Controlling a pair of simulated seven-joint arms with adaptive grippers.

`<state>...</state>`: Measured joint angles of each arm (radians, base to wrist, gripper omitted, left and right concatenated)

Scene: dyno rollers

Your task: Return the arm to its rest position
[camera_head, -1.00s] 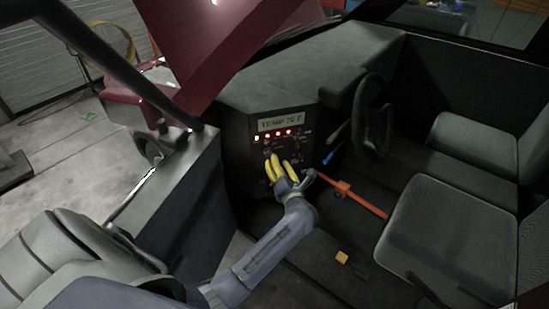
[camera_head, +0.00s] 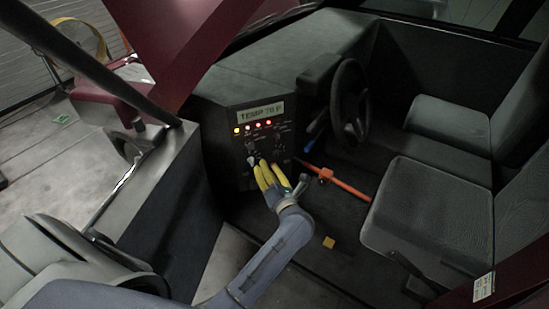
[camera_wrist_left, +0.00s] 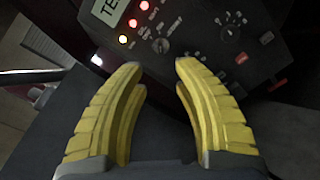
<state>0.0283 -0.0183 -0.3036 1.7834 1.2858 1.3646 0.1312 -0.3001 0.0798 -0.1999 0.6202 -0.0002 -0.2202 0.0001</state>
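My left gripper (camera_head: 263,168) has yellow ribbed fingers and points at the control panel (camera_head: 232,136) on the dashboard. In the left wrist view its two fingers (camera_wrist_left: 160,70) stand apart with nothing between them. The panel's knobs lie beyond the fingertips, and a small gap seems to show. The panel has a display (camera_head: 261,113) reading about "TEMP 78 F", a row of lit yellow, white and red lamps, and several knobs. A knob (camera_wrist_left: 160,46) and a larger dial (camera_wrist_left: 232,33) show in the left wrist view. My right gripper is not in view.
A steering wheel (camera_head: 349,98) and seats (camera_head: 428,214) are to the right. An orange bar (camera_head: 339,182) runs low beside the panel. A yellow block (camera_head: 328,242) lies on the floor. A dark bar (camera_head: 90,68) and the cab's side wall (camera_head: 170,185) stand left of my arm.

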